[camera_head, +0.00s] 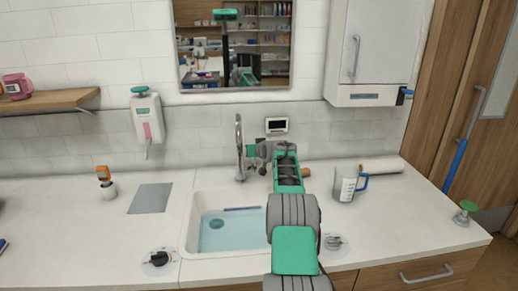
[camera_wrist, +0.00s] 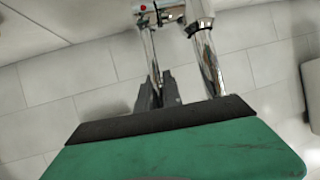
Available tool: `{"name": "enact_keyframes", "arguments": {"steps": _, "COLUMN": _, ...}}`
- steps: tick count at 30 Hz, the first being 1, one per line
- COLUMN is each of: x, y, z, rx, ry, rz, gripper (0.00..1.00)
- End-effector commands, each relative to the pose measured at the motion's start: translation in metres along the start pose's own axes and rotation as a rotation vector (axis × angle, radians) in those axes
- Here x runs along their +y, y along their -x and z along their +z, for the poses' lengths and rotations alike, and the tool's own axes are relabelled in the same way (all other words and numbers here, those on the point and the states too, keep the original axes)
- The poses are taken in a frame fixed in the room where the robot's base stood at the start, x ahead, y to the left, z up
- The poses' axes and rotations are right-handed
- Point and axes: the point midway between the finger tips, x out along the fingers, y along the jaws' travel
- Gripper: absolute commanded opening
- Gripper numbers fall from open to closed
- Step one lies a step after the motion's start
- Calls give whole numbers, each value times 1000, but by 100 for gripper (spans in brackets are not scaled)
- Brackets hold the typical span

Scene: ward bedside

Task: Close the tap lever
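The chrome tap (camera_head: 239,150) stands at the back edge of the sink, and its shiny body (camera_wrist: 207,58) fills the upper middle of the wrist view. The thin chrome tap lever (camera_wrist: 151,52) has a red dot near its top and runs down to my gripper. My gripper (camera_wrist: 158,88) has its dark fingers close together on either side of the lever's lower end and appears shut on it. In the head view my gripper (camera_head: 258,150) is just right of the tap, and my arm hides part of that area.
The sink (camera_head: 190,230) holds pale blue water. A measuring jug (camera_head: 346,185) stands right of my arm, with a white roll (camera_head: 382,165) behind it. A soap dispenser (camera_head: 147,118) hangs on the wall at left. The counter's left part is mostly clear.

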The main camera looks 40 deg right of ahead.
Motion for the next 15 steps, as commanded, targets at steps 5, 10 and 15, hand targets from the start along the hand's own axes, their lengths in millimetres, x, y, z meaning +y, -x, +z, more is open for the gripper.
{"name": "enact_keyframes", "arguments": {"steps": 5, "x": 1, "y": 0, "z": -1, "rx": 3, "ry": 0, "rz": 1, "gripper": 24}}
{"name": "enact_keyframes", "arguments": {"steps": 10, "x": 2, "y": 1, "z": -1, "rx": 3, "ry": -1, "rz": 2, "gripper": 32}}
{"name": "enact_keyframes", "arguments": {"steps": 15, "x": 3, "y": 1, "z": -1, "rx": 3, "ry": -1, "rz": 2, "gripper": 32}}
